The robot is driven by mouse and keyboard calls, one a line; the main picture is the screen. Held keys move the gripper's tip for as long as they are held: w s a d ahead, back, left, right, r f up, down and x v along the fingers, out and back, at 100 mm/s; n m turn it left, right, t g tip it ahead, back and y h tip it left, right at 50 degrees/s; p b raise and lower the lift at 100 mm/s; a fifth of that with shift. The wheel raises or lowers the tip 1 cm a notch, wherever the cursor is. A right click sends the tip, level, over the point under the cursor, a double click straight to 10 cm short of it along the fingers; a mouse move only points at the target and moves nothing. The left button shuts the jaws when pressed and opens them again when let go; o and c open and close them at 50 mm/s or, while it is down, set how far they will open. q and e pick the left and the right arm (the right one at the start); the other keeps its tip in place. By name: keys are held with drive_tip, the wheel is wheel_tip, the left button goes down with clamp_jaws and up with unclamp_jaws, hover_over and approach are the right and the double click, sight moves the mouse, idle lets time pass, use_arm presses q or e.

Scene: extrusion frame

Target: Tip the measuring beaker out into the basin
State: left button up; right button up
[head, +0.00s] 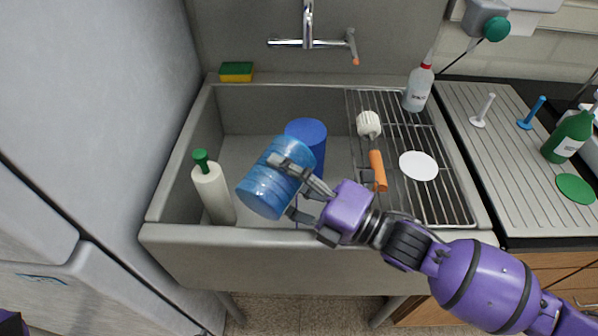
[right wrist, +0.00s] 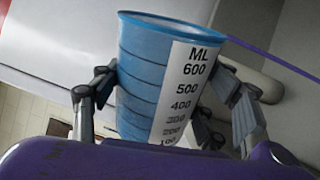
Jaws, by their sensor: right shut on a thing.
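The blue measuring beaker (head: 262,190), with a white millilitre scale, is in my right gripper (head: 300,190). My left gripper is not in view.
A darker blue cylinder (head: 308,136) stands in the basin behind the beaker. A white bottle with a green top (head: 212,190) stands left of it. A wire rack (head: 440,195) with an orange-handled brush (head: 377,170) covers the right side. The tap (head: 308,30) is at the back.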

drive_tip(key=shift+w+d+f+m, duration=0.1)
drive_tip(key=shift+w+f+m, duration=0.1)
drive_tip(key=shift+m, duration=0.5)
idle(0.4)
drive_tip(key=shift+r, duration=0.15)
